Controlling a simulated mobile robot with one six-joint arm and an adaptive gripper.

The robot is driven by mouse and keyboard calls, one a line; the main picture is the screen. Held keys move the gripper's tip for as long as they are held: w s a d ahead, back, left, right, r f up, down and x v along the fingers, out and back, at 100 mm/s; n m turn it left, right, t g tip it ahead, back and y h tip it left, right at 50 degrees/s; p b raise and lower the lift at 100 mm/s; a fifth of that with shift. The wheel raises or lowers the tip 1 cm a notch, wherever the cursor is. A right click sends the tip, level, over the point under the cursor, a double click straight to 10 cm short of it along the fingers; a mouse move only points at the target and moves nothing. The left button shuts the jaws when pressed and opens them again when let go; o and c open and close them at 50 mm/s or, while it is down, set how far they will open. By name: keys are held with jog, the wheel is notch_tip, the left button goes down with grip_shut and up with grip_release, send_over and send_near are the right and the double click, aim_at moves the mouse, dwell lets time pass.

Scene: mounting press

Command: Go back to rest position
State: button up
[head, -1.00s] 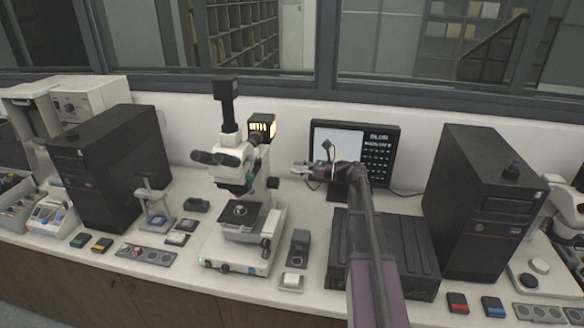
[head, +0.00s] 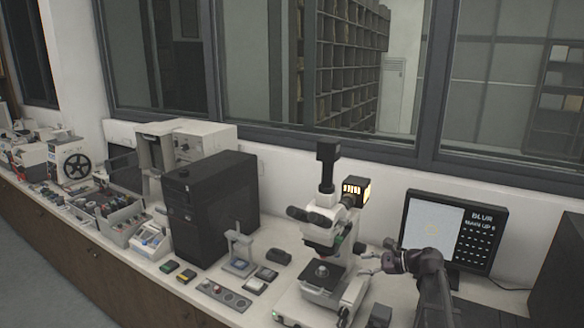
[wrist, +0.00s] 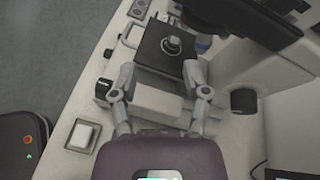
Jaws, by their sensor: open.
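My gripper (head: 369,262) is at the right of the head view, just right of the white microscope (head: 322,232) and in front of the monitor (head: 440,232). In the wrist view my gripper (wrist: 158,82) has its two fingers spread apart with nothing held between them. The microscope's dark stage (wrist: 152,48), with a small round metal piece (wrist: 172,45) on it, lies beyond the fingertips. I cannot tell from the wrist view how far the fingers are from the stage.
A black computer tower (head: 208,205) stands left of the microscope. A small press-like stand (head: 240,252) and small trays are between them. Several bins (head: 112,215) and machines line the bench further left. A white square button box (wrist: 83,136) is near the gripper. The floor in front is clear.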

jog(key=s+a+f+n+g+h, duration=0.45)
jog(key=s+a+f+n, duration=0.3)
jog(key=s, duration=0.25)
jog(key=s+f+n+h, duration=0.2)
jog(key=s+n+h, duration=0.2)
jog(key=s+n, duration=0.1)
jog(key=s+d+f+n+g+h, duration=0.1)
jog(key=s+f+n+h, duration=0.1)
jog(key=s+n+h, duration=0.2)
jog(key=shift+s+d+f+n, duration=0.3)
jog(key=shift+s+f+n, duration=0.1)
jog(key=shift+s+n, duration=0.55)
